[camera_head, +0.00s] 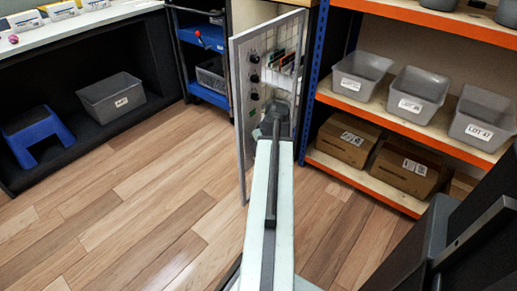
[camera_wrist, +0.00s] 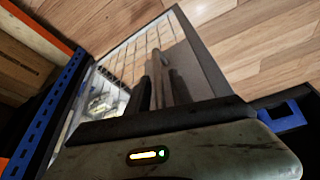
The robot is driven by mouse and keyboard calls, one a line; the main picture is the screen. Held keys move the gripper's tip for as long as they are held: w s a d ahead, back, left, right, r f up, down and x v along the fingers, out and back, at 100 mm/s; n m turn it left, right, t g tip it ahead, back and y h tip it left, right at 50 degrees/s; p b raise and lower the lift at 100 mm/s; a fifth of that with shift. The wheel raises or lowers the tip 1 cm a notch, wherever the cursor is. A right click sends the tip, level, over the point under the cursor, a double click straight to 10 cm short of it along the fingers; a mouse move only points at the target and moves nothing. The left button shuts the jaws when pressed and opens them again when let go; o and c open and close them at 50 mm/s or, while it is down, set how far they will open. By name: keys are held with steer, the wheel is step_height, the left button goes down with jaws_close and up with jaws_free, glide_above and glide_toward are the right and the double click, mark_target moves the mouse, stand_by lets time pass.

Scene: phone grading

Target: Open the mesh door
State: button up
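The mesh door (camera_head: 235,95) is a grey-framed panel near the middle of the head view, standing at an angle out over the floor. Dark knobs and small racked items show on or through its face. The door's grid also shows in the wrist view (camera_wrist: 135,55), with its broad grey frame edge to the right. My gripper (camera_head: 275,122) is at the door's face, partly hidden by my own arm. In the wrist view its dark fingers (camera_wrist: 162,80) are close together with a grey bar-like piece between or just beyond them. I cannot tell whether they grip it.
An orange-and-blue shelf (camera_head: 375,185) with grey bins (camera_head: 417,90) and cardboard boxes (camera_head: 347,138) stands close to the right. A blue cart (camera_head: 200,38) is behind left. A blue stool (camera_head: 37,135) and grey bin (camera_head: 112,95) sit under a bench. Floor (camera_head: 150,215) left of the door is clear.

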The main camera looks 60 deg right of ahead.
steer(key=shift+w, duration=0.15)
steer(key=shift+r, duration=0.1)
steer(key=p+v, duration=0.7)
steer(key=shift+s+r, duration=0.2)
steer(key=shift+r, duration=0.05)
steer(key=shift+a, duration=0.1)
